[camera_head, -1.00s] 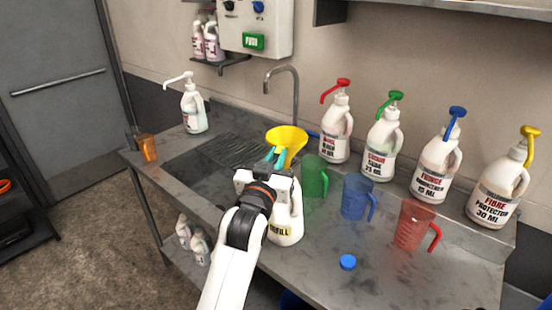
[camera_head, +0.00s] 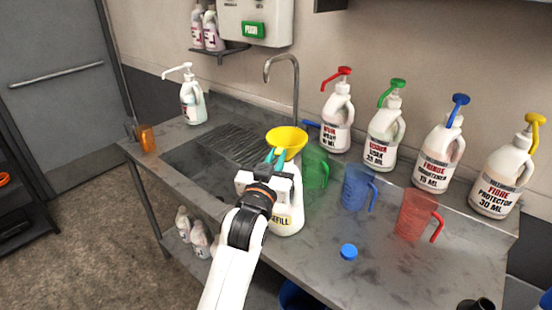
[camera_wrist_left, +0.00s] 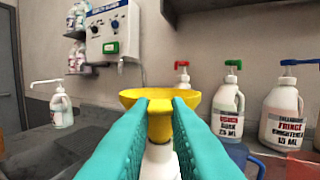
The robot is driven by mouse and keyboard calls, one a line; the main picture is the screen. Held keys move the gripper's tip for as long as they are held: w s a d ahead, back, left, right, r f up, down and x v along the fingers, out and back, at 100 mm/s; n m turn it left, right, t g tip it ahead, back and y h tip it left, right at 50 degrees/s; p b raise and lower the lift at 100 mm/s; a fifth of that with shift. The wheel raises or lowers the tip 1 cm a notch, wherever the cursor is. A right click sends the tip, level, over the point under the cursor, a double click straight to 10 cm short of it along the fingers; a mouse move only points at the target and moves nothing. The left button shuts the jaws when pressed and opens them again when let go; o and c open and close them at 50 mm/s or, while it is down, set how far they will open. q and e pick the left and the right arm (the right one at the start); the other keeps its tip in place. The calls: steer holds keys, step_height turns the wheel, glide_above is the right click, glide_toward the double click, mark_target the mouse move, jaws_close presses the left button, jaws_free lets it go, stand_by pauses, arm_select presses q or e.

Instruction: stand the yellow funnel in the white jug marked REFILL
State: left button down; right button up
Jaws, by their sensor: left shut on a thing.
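The yellow funnel (camera_head: 287,137) is upright, its wide mouth facing up. My left gripper (camera_head: 276,157) is shut on it, with teal fingers on both sides of its near edge in the left wrist view (camera_wrist_left: 160,118). The white jug marked REFILL (camera_head: 287,212) stands on the bench directly below the funnel, partly hidden behind my gripper and wrist. A white neck shows right under the funnel in the left wrist view. The fingers hide the spout, so I cannot tell how far it is in the neck. My right gripper is not in view.
Green (camera_head: 314,167), blue (camera_head: 355,187) and red (camera_head: 416,216) measuring jugs stand to the right of the REFILL jug. A blue cap (camera_head: 348,252) lies on the bench (camera_head: 385,275). Several pump bottles line the back. The tap (camera_head: 296,92) rises behind the funnel.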

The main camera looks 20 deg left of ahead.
arm_select(q)
steer(key=c, duration=1.3)
jaws_free()
steer(key=s+f+b, duration=0.1)
steer(key=s+b, duration=0.2)
steer(key=s, duration=0.9)
steer(key=shift+d+f, duration=0.25)
steer(key=shift+d, duration=0.05)
